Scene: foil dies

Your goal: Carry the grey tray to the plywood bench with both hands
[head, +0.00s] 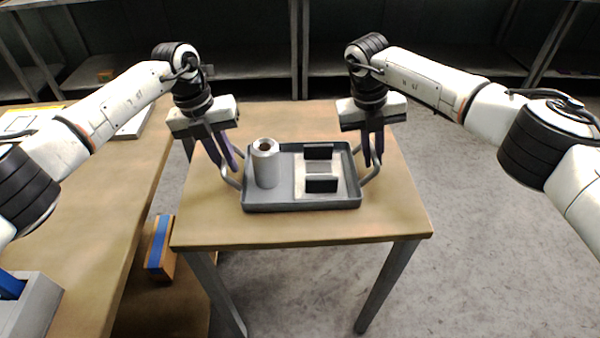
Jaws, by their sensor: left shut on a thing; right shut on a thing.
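The grey tray (300,206) is on or just over a small wooden-topped table (330,230); I cannot tell if it touches. It holds a white roll (265,165) standing upright at its left and a pale block with black parts (320,170) at its right. My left gripper (231,166) is shut on the tray's left handle. My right gripper (373,160) is shut on the tray's right handle. Which surface is the plywood bench is not certain; a long wooden-topped bench (110,210) runs along the left.
A grey bin with a blue thing (35,305) stands on the left bench's near end. A box with a blue stripe (160,248) sits low between bench and table. Dark shelves (260,60) line the back. Grey floor (480,250) is clear at the right.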

